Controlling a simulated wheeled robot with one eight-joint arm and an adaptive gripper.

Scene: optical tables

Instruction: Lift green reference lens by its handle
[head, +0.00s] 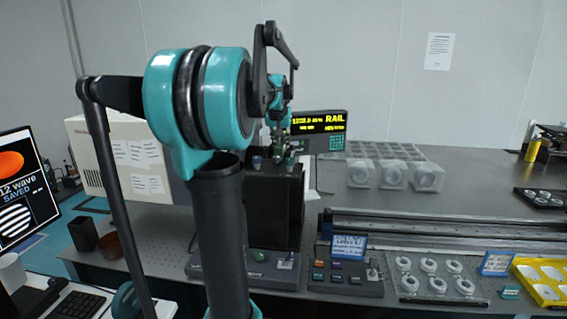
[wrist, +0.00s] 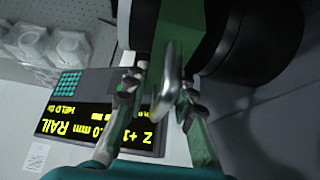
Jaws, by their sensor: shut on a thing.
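In the wrist view, the green reference lens shows as a green block (wrist: 182,32) between dark, rounded surfaces. A grey metal handle (wrist: 168,80) sticks out from it towards the camera. My gripper (wrist: 160,88) has one finger on each side of this handle and is shut on it. In the head view, my gripper (head: 280,150) is at the top of a tall black housing (head: 272,205), in front of the rail display. There the lens is too small and covered to make out, and I cannot tell whether it is clear of its seat.
The rail display (head: 318,123) stands close behind my gripper. Clear lens cases (head: 392,175) lie to the right on the optical table (head: 465,175). A long rail (head: 440,225), a control box (head: 345,280) and a lens tray (head: 433,277) lie nearer. The right back tabletop is mostly free.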

